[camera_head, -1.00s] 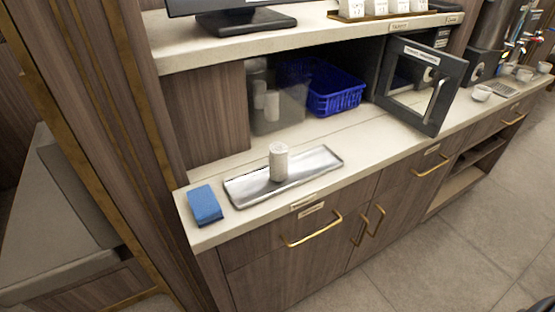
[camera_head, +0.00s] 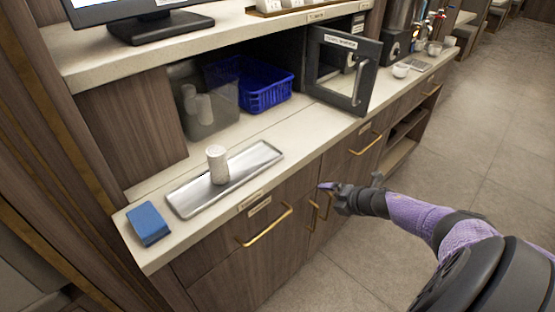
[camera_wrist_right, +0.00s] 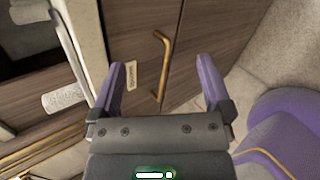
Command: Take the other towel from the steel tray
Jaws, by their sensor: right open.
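A white rolled towel (camera_head: 217,165) stands upright on the long steel tray (camera_head: 258,158) on the counter. The same towel shows at the left of the right wrist view (camera_wrist_right: 64,98). My right gripper (camera_head: 340,188) is in front of the cabinet doors, to the right of the tray and apart from it. It is open and empty, and both purple fingers show in the right wrist view (camera_wrist_right: 160,62). My left gripper is not in view.
Behind are a clear bin (camera_head: 212,118) with white rolls and a blue basket (camera_head: 266,94). A dark appliance with its door (camera_head: 341,70) open stands to the right. Brass handles (camera_head: 264,226) stick out below the counter.

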